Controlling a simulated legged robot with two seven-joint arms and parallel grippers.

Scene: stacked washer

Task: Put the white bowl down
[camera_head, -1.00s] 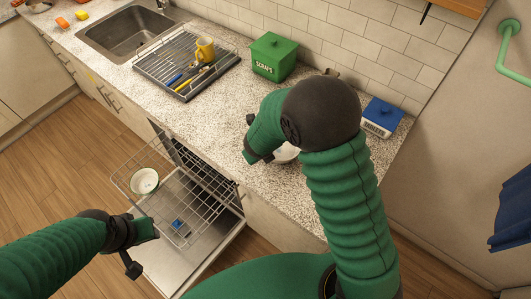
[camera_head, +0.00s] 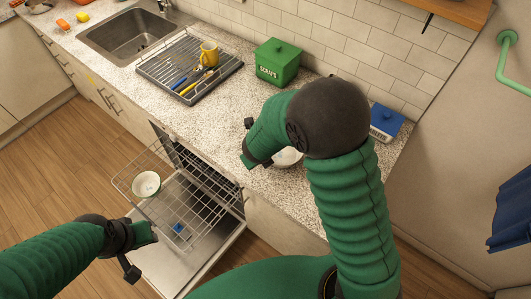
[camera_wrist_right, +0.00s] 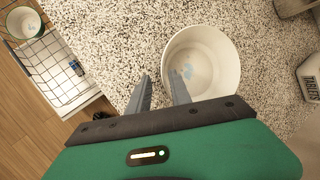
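A white bowl (camera_head: 288,158) stands upright on the speckled counter, partly hidden behind my right arm. The right wrist view shows the white bowl (camera_wrist_right: 212,60) with small pale-blue marks inside. My right gripper (camera_wrist_right: 161,82) is open, its two fingers apart at the bowl's near-left rim. One finger overlaps the bowl's inside and the other is outside, with counter visible between it and the wall. In the head view the right fingertips are mostly hidden. My left gripper (camera_head: 146,251) is open and empty beside the dishwasher rack.
Another pale bowl (camera_head: 146,184) sits in the pulled-out dishwasher rack (camera_head: 185,205). A green scraps bin (camera_head: 277,62), a blue-topped tablets box (camera_head: 385,121) and a drying rack (camera_head: 165,68) with a yellow mug (camera_head: 209,52) stand on the counter (camera_head: 215,120).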

